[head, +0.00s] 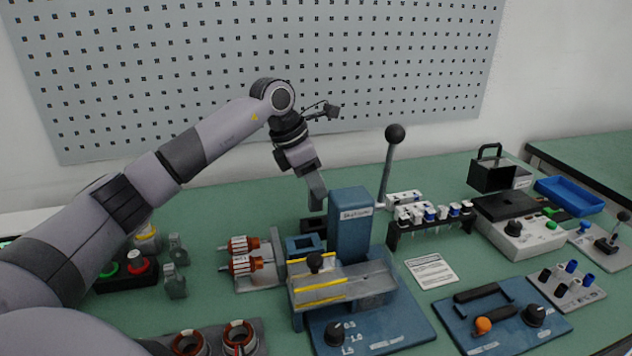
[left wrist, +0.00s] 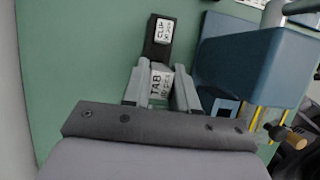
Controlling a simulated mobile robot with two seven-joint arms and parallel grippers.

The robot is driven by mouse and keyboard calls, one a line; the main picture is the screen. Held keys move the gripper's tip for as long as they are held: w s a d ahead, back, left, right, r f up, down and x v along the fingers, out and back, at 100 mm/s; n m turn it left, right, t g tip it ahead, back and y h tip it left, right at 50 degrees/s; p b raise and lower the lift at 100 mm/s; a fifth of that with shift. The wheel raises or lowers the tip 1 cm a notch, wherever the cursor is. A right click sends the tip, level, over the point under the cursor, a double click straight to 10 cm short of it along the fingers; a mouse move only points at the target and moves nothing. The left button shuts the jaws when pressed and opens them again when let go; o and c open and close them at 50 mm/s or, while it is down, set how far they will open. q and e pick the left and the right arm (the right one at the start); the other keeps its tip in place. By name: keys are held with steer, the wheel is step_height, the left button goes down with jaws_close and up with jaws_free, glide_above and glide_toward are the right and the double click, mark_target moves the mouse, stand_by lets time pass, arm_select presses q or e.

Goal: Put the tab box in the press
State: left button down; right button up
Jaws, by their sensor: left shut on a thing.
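My left gripper (head: 317,196) points down just behind and left of the blue press column (head: 350,228). In the left wrist view the left gripper (left wrist: 160,88) is shut on the tab box (left wrist: 158,82), whose white label reads TAB. I cannot make out the tab box clearly in the head view. A black box with a white CLIP label (left wrist: 163,30) lies just beyond it. The blue press (left wrist: 262,68) stands to the right in the wrist view. In the head view the press has yellow-edged rails and a blue base. My right gripper is not in view.
A lever with a black ball (head: 395,135) rises behind the press. Copper-wound parts (head: 246,256) stand left of it. A rack of small connectors (head: 432,222) and a white card (head: 431,271) are to the right. A blue panel with an orange knob (head: 503,318) lies at front right.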

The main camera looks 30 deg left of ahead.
mark_target(316, 209)
arm_select(q)
step_height(316, 209, down, 3)
steer(key=shift+r+b, duration=0.2)
steer(key=shift+b, duration=0.65)
steer(key=shift+f, duration=0.1)
steer(key=shift+f, duration=0.3)
steer(key=shift+f, duration=0.4)
stand_by(0.5)
steer(key=shift+f, duration=0.1)
steer(key=shift+f, duration=0.45)
steer(key=shift+f, duration=0.15)
